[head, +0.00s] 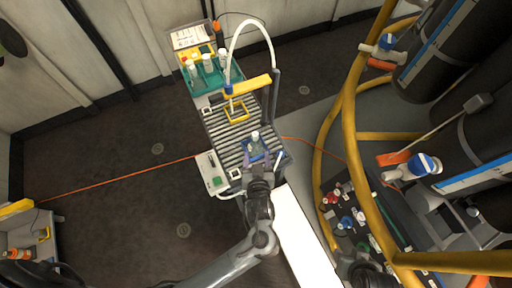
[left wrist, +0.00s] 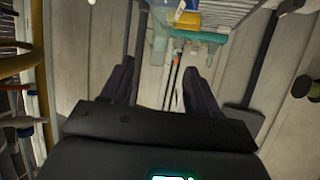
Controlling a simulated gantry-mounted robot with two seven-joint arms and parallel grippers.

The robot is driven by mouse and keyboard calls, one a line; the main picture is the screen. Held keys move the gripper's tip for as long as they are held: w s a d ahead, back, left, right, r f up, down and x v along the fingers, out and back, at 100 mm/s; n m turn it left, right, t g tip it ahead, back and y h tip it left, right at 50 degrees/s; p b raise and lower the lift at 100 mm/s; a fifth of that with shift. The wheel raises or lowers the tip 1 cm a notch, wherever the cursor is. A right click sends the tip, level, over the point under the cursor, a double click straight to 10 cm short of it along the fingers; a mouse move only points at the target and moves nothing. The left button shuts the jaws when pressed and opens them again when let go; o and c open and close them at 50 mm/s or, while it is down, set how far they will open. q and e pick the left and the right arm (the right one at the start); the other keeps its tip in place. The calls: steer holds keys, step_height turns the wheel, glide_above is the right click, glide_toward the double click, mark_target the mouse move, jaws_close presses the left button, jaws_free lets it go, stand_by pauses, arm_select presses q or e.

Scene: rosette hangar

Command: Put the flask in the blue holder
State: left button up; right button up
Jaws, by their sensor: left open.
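A small pale-capped flask (head: 255,136) appears to stand upright in the blue holder (head: 248,153) at the near end of the slatted bench. Its lower part is hard to see, so I cannot tell how deep it sits. My left gripper (head: 259,158) is at the near side of the holder, fingers pointing toward the flask. In the left wrist view its two dark fingers (left wrist: 158,82) are wide apart with nothing gripped between them. A translucent, bluish vessel, perhaps the flask (left wrist: 160,32), shows beyond the fingertips. My right gripper is not seen.
A teal rack (head: 207,76) with several capped bottles stands at the bench's far end. A yellow square frame (head: 236,112) lies mid-bench under a curved white tube (head: 249,24). Yellow rails (head: 348,130) and dark tanks stand on the right.

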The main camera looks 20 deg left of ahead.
arm_select(q)
steer(key=s+a+r+m+g+h, duration=0.1)
steer(key=s+a+m+g+h, duration=0.1)
steer(key=s, duration=0.7)
steer(key=s+a+r+m+g+h, duration=0.1)
steer(key=s+a+m+g+h, duration=0.2)
steer(key=s+a+g, duration=0.3)
steer(key=s+a+m, duration=0.1)
steer(key=s+a, duration=0.1)
steer(key=s, duration=0.1)
steer(key=shift+s+m+g+h, duration=0.2)
steer(key=shift+m+g+h, duration=0.1)
steer(key=shift+m, duration=0.1)
steer(key=shift+d, duration=0.1)
